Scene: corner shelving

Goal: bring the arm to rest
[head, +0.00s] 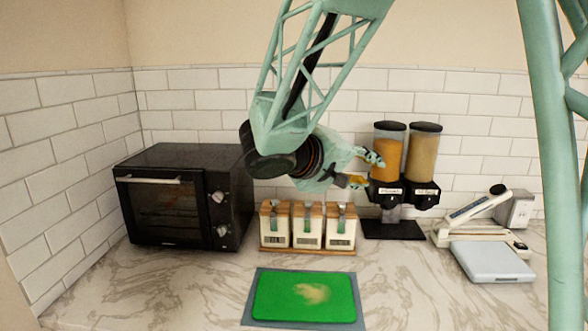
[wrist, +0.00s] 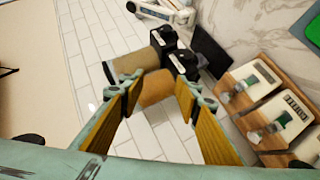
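My gripper (head: 368,170) is at the end of my green arm, raised in front of the tiled wall and pointing right toward the dispenser. In the wrist view my gripper (wrist: 157,92) has its two yellow-padded fingers spread apart with nothing between them. The twin food dispenser (head: 405,155), with an orange and a tan container, stands beyond the fingertips. It also shows past the fingers in the wrist view (wrist: 130,65). I cannot tell exactly how far the fingertips are from it.
A black toaster oven (head: 160,210) stands left. A pale blue flat device (head: 490,262) and a white sealer-like appliance (head: 470,225) are at right. Marble counter is bare at front left.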

